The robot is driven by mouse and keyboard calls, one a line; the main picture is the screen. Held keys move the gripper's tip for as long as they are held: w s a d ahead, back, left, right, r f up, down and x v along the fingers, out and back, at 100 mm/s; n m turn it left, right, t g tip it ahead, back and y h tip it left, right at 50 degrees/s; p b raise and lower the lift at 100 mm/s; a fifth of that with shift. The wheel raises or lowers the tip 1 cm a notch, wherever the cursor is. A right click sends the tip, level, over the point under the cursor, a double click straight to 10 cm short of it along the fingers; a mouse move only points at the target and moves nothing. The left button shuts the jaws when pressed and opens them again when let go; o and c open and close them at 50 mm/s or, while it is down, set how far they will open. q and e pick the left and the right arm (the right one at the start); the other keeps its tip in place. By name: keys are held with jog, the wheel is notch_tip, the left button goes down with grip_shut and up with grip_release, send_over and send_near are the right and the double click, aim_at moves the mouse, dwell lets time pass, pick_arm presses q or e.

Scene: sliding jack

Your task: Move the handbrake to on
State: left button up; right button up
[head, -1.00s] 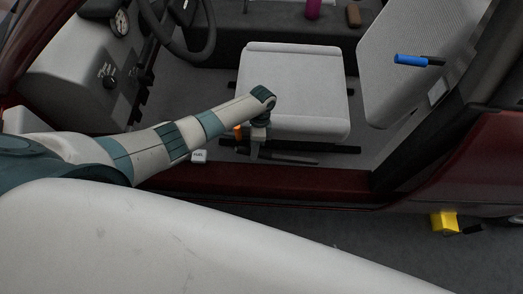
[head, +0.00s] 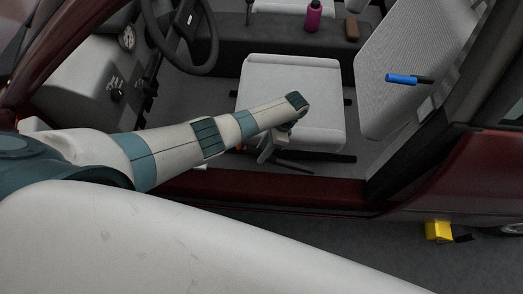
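A dark, slim lever (head: 293,164) lies low beside the near edge of the grey seat, close to the door sill. It looks like the handbrake, but I cannot be sure. My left gripper (head: 265,157) points down just left of this lever, and my wrist hides part of the area. I cannot tell whether its fingers are open or touch the lever. A small orange part (head: 239,148) shows just below my forearm, mostly hidden. My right gripper is not in view.
The grey seat (head: 290,85) stands behind my wrist, with its backrest (head: 400,45) and a blue handle (head: 402,79) to the right. The steering wheel (head: 205,65) is at left. The red sill (head: 310,190) runs below my arm.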

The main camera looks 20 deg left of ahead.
pick_arm(q)
jog(key=shift+o, duration=0.3)
jog(key=shift+r, duration=0.1)
jog(key=p+v, duration=0.1)
jog(key=v, duration=1.6)
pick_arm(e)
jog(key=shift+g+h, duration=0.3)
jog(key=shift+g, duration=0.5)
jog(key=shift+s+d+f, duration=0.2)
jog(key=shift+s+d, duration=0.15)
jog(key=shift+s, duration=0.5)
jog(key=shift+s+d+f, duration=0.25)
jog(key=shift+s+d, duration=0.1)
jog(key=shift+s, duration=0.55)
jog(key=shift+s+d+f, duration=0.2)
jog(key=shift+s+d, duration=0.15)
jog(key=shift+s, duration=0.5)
pick_arm(q)
jog(key=shift+d, duration=0.15)
jog(key=shift+w, duration=0.1)
